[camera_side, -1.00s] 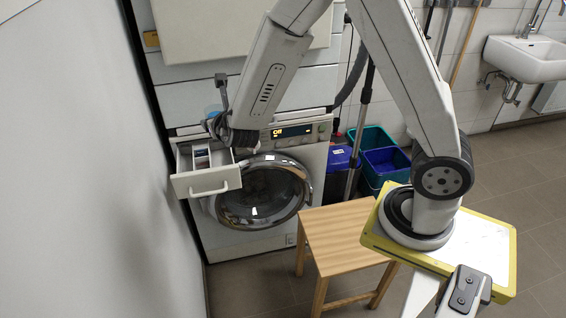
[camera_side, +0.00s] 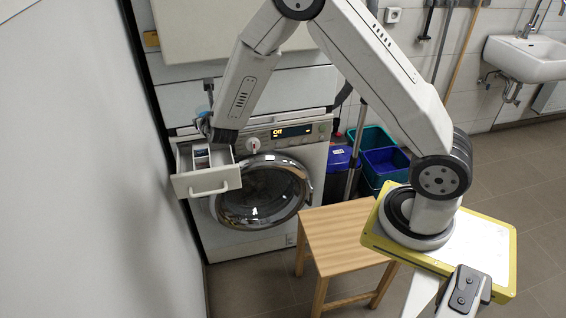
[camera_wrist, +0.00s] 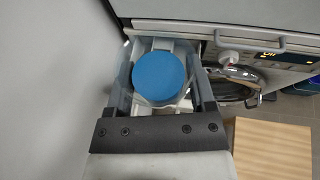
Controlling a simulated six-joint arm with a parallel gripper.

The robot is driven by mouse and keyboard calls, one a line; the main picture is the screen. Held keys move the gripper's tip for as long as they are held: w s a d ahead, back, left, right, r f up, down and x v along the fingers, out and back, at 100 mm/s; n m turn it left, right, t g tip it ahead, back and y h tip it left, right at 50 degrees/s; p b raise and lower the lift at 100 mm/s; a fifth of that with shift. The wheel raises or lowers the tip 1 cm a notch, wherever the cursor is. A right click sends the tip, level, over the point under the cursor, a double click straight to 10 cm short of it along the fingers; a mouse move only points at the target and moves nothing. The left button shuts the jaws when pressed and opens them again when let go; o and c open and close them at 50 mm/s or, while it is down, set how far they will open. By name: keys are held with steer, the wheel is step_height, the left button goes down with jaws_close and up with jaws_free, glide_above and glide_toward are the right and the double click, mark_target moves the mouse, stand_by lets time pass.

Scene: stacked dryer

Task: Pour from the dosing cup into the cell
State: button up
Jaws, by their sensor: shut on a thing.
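The dosing cup shows in the wrist view as a round blue surface (camera_wrist: 159,77), with a pale rim at its lower edge. My gripper (camera_wrist: 160,70) is shut on it, one finger on each side. The drawer's pale compartments (camera_side: 200,158) show in front of the wrist. In the wrist view the drawer (camera_wrist: 150,42) lies below the cup, which covers most of it. I cannot tell which cell is under the cup.
The washing machine (camera_side: 283,148) has a lit display and a round door (camera_side: 262,190) right of the drawer. A wall (camera_side: 120,150) stands close on the left. A wooden stool (camera_side: 340,235) and bins (camera_side: 385,160) are to the right.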

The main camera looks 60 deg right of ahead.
steer(key=d+f+m+g+h, duration=0.1)
steer(key=d+f, duration=0.2)
steer(key=f, duration=0.5)
steer(key=w+d+f+m+g+h, duration=0.1)
steer(key=d+f, duration=0.3)
steer(key=f, duration=0.4)
steer(key=shift+f+m+h, duration=0.2)
steer(key=shift+m+h, duration=0.1)
steer(key=shift+m, duration=0.2)
steer(key=shift+d+r, duration=0.1)
steer(key=shift+r, duration=0.05)
steer(key=shift+s+d+r+n+g+h, duration=0.2)
steer(key=shift+r+n+g+h, duration=0.25)
steer(key=shift+n, duration=0.45)
steer(key=shift+r, duration=0.15)
steer(key=shift+s+d+r+n+g+h, duration=0.15)
steer(key=shift+r+n+g+h, duration=0.2)
steer(key=shift+n+h, duration=0.3)
steer(key=shift+r+n, duration=0.15)
steer(key=shift+n, duration=0.2)
